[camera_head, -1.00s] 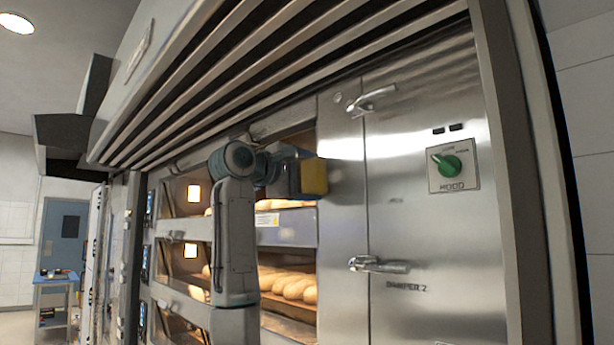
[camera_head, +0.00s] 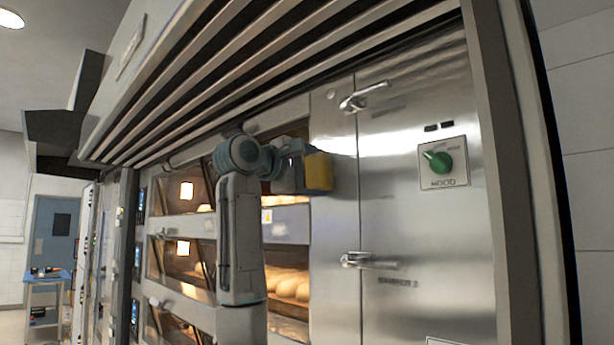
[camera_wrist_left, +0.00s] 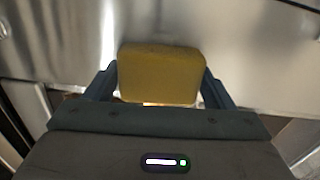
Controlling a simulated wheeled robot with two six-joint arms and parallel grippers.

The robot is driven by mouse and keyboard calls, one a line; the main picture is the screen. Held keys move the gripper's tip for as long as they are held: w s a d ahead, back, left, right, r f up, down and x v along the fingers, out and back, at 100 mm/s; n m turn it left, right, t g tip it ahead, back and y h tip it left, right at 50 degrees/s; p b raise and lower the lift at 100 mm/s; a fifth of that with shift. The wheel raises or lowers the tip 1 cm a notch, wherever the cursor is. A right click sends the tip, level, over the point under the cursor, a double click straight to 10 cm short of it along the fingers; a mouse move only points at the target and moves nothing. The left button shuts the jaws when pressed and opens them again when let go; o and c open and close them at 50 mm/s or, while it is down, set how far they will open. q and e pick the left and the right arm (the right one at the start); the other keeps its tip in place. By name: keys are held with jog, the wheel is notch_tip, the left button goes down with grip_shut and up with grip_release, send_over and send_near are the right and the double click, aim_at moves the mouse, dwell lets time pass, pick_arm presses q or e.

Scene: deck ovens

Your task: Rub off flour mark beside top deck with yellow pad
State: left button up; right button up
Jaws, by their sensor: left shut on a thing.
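The yellow pad (camera_head: 318,172) is held in my left gripper (camera_head: 304,172), in front of the steel panel (camera_head: 335,225) just right of the top deck opening. In the left wrist view the yellow pad (camera_wrist_left: 160,74) sits between the two fingers of my left gripper (camera_wrist_left: 160,85), which is shut on it. The pad is close to the steel; I cannot tell whether it touches. No flour mark can be made out; the pad and gripper cover part of the panel. My right gripper is not in view.
Loaves (camera_head: 288,284) lie in a lit lower deck. Door handles (camera_head: 368,261) and (camera_head: 363,96) stick out from the steel door right of the pad. A green knob (camera_head: 437,161) is further right. The slatted hood (camera_head: 290,60) hangs above my arm.

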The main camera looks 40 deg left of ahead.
aim_at(340, 170)
pick_arm(q)
jog(key=shift+d, duration=1.9)
jog(key=shift+s+d+b, duration=0.1)
jog(key=shift+d+b, duration=0.25)
jog(key=shift+d, duration=0.1)
jog(key=shift+a, duration=0.15)
jog(key=shift+a, duration=1.85)
jog(key=shift+w+a, duration=0.2)
jog(key=shift+a, duration=0.2)
jog(key=shift+w+a, duration=0.15)
jog(key=shift+a, duration=1.4)
